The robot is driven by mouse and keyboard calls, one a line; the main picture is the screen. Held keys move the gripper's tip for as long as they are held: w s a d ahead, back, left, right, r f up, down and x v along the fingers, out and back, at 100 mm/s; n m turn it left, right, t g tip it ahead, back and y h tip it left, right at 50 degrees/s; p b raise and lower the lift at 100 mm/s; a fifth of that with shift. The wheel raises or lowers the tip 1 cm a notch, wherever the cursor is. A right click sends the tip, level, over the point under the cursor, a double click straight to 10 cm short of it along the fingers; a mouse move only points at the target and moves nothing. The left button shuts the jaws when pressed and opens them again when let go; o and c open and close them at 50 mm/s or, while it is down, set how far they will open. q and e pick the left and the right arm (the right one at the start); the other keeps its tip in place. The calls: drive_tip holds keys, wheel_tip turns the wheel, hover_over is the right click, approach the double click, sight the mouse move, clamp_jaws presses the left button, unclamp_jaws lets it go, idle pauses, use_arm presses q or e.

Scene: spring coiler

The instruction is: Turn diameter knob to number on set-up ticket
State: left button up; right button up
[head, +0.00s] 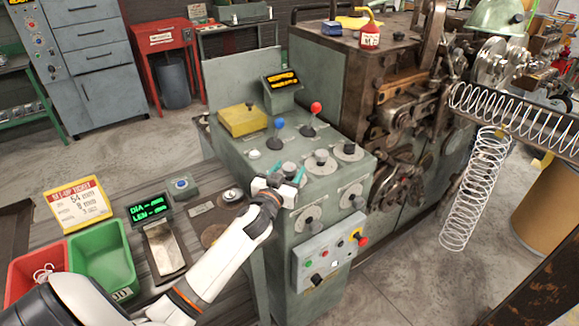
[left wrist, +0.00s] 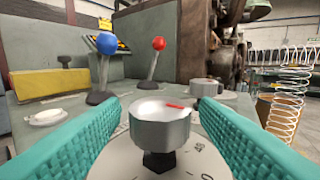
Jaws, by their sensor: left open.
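The set-up ticket (head: 78,204) stands upright at the left of the bench and reads 54 mm, 8 mm and a smaller third line. A display (head: 150,208) shows DIA and LEN with dashes. My left gripper (head: 289,177) is at the front left of the green control panel, over a dial. In the left wrist view its teal fingers (left wrist: 160,140) are spread on both sides of a silver knob (left wrist: 160,125) with a red mark on its top. I see gaps between knob and fingers. The knob's label is not readable. My right gripper is out of view.
More dial knobs (head: 349,150) sit close by on the panel. Blue (head: 279,124) and red (head: 315,108) ball levers stand behind, beside a yellow block (head: 242,120). A switch box (head: 331,252) is on the front. Green (head: 103,262) and red bins stand on the bench.

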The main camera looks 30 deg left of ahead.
use_arm(q)
drive_tip(key=shift+w+a, duration=0.15)
drive_tip(key=shift+w, duration=0.45)
